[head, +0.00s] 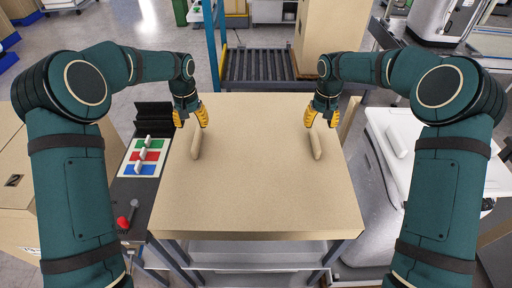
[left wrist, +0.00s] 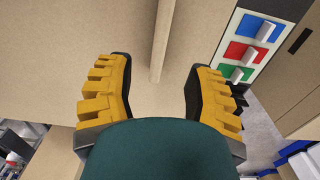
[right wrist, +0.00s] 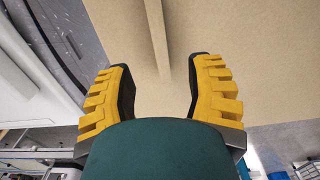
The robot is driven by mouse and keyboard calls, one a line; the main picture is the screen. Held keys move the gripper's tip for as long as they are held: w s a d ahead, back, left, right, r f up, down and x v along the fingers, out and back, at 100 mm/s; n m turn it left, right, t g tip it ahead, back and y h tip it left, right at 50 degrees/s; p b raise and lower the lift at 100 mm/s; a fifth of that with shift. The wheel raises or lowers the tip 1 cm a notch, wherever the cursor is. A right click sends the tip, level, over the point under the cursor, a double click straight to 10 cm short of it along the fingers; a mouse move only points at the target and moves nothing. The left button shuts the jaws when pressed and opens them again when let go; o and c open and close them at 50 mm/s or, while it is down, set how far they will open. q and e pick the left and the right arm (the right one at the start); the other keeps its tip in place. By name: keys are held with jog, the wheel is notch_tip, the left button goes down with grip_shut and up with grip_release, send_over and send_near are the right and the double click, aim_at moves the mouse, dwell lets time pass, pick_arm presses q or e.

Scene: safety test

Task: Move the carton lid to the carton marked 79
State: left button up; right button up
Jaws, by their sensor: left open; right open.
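The carton lid (head: 255,180) is a wide tan slab on a grey-legged stand in front of me, with two raised bar handles. The left handle (head: 196,143) also shows in the left wrist view (left wrist: 161,40), running between the fingertips. The right handle (head: 315,145) also shows in the right wrist view (right wrist: 157,40), slightly left of centre between the fingers. My left gripper (head: 190,117) and right gripper (head: 320,115) are open and empty at the far ends of the handles; contact cannot be told. No carton marked 79 is readable.
A tan carton (head: 18,225) stands at left with a dark mark I cannot read fully. A panel with coloured switches (head: 142,157) and a red-knobbed lever (head: 124,221) sit close left; a white machine (head: 405,150) at right.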

aim_at(196, 137)
pick_arm(q)
notch_tip(196, 137, down, 10)
jog(key=shift+r, duration=0.25)
pick_arm(e)
notch_tip(196, 137, down, 10)
jog(key=shift+r, duration=0.25)
pick_arm(q)
grip_shut()
pick_arm(e)
grip_shut()
